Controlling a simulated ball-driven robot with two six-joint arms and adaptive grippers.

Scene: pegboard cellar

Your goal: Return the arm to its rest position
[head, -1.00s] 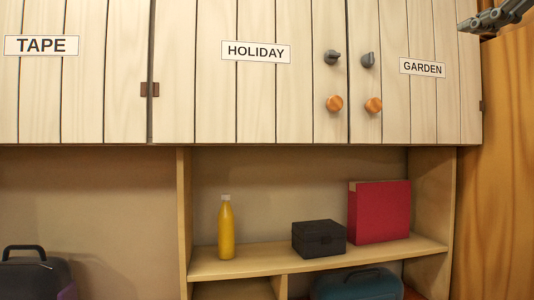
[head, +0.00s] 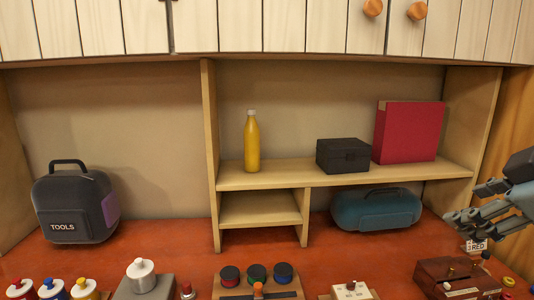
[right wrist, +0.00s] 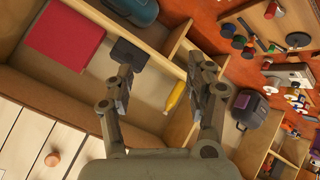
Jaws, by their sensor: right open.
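My right gripper (head: 464,204) reaches in from the right edge in the head view, in front of the right end of the shelf unit and above the red worktop (head: 390,245). Its fingers point left. In the right wrist view the gripper (right wrist: 160,72) has its two fingers spread, with nothing held between them. The yellow bottle (right wrist: 174,96) and the shelf show beyond the fingers. My left gripper is not in view.
The shelf unit (head: 210,150) holds a yellow bottle (head: 251,142), black box (head: 343,155) and red binder (head: 408,132). A teal case (head: 376,209) and TOOLS bag (head: 75,205) stand on the worktop. Several small items line the front, including a brown box (head: 455,274) below my gripper.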

